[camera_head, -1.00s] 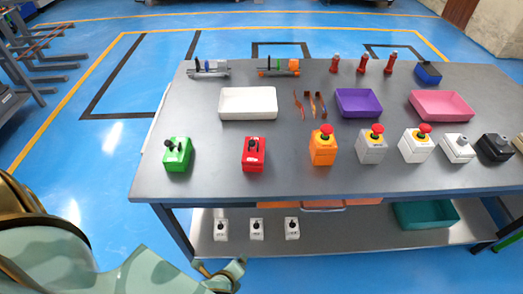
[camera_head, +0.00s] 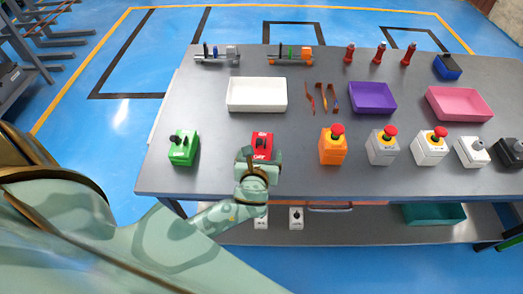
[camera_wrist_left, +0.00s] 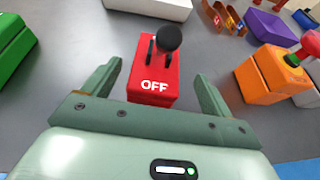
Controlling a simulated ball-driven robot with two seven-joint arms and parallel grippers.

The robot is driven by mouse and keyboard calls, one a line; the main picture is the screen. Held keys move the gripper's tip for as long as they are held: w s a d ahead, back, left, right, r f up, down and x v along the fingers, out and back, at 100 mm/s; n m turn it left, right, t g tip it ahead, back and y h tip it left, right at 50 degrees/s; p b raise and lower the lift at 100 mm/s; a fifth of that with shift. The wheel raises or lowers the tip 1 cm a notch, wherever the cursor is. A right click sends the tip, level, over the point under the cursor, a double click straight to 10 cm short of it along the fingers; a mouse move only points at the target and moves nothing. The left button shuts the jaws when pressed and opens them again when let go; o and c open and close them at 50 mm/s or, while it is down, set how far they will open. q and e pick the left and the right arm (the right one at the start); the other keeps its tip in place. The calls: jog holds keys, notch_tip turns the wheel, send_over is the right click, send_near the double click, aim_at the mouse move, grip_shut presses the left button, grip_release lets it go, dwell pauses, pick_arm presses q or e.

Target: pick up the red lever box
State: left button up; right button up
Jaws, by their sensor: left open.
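The red lever box (camera_head: 262,140) stands on the grey table, partly hidden behind my left gripper in the head view. In the left wrist view the red lever box (camera_wrist_left: 153,80) shows a black lever knob and the word OFF. My left gripper (camera_head: 257,160) is at the near side of the box. In the left wrist view my left gripper (camera_wrist_left: 157,82) is open, with one finger on each side of the box's near end. No contact can be made out. My right gripper is not in view.
A green lever box (camera_head: 184,147) stands to the left and an orange button box (camera_head: 332,148) to the right. A white tray (camera_head: 257,107) lies behind. Bare table (camera_head: 222,165) separates the green and red boxes.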

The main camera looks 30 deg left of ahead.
aim_at(260, 150)
pick_arm(q)
jog(key=shift+w+a+f, duration=0.1)
jog(key=shift+w+a, duration=0.05)
jog(key=shift+w, duration=0.1)
jog(key=shift+w+a+f, duration=0.15)
jog(key=shift+w+f, duration=0.05)
jog(key=shift+w, duration=0.05)
jog(key=b+x, duration=0.1)
jog(key=x, duration=0.3)
jog(key=shift+w+a+f+b, duration=0.1)
jog(key=shift+a+f+b, duration=0.15)
jog(key=shift+b, duration=0.05)
jog(key=shift+r, duration=0.1)
jog(key=c, duration=1.2)
